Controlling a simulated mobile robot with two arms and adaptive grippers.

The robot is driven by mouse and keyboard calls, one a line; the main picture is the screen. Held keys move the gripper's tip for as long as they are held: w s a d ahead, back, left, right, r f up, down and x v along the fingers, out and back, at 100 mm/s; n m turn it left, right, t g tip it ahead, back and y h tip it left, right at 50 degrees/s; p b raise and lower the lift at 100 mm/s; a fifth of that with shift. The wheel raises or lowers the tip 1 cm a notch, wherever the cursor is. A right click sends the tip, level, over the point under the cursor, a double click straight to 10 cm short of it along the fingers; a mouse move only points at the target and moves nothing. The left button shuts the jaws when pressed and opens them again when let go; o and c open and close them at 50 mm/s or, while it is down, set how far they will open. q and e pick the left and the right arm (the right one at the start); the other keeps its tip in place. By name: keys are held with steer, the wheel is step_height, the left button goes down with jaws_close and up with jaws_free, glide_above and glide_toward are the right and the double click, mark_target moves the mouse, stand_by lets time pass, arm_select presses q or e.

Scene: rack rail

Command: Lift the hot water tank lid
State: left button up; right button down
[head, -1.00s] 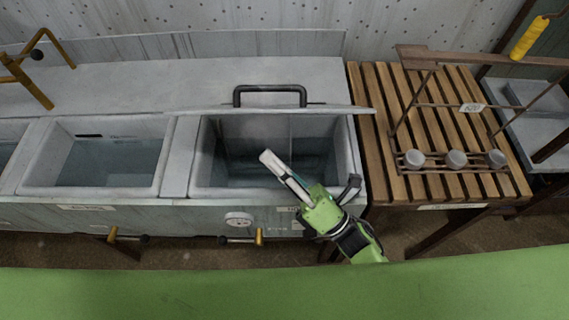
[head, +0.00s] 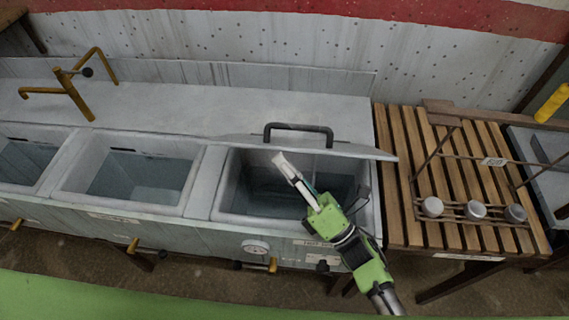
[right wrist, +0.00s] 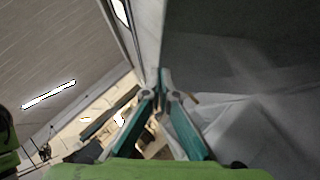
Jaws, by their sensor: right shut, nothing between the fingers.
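The hot water tank lid (head: 358,151) is a thin grey plate with a dark bar handle (head: 298,127). It stands raised at the back of the right-hand basin, seen nearly edge-on. The hot water tank (head: 235,201) is open below it, with a dark inside. My right gripper (head: 280,160) is shut and empty over the opening, its tips by the lid's lower left edge in the head view. In the right wrist view, the fingertips (right wrist: 166,82) are close to a grey surface; contact cannot be told. My left gripper is not in view.
Two more open basins (head: 130,175) lie to the left, with brass taps (head: 70,85) behind. A slatted wooden table (head: 397,200) stands at right with a metal rack holding three round weights (head: 474,211). A dial (head: 256,247) and brass valves are on the tank front.

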steer(key=w+r+m+h+p, duration=0.1)
steer(key=r+p, duration=0.1)
steer(key=w+r+m+h+p, duration=0.1)
steer(key=w+r+p, duration=0.1)
steer(key=w+r+m+h+p, duration=0.1)
steer(key=w+r+p, duration=0.1)
steer(key=shift+d+r+t, duration=0.1)
steer(key=shift+t, duration=0.3)
steer(key=w+r+m+h+p, duration=0.2)
steer(key=w+r+m+p, duration=0.1)
steer(key=w, duration=1.5)
steer(key=shift+d+r+m+g, duration=0.35)
steer(key=shift+r+m+g, duration=0.05)
steer(key=shift+r, duration=0.3)
steer(key=shift+s, duration=0.15)
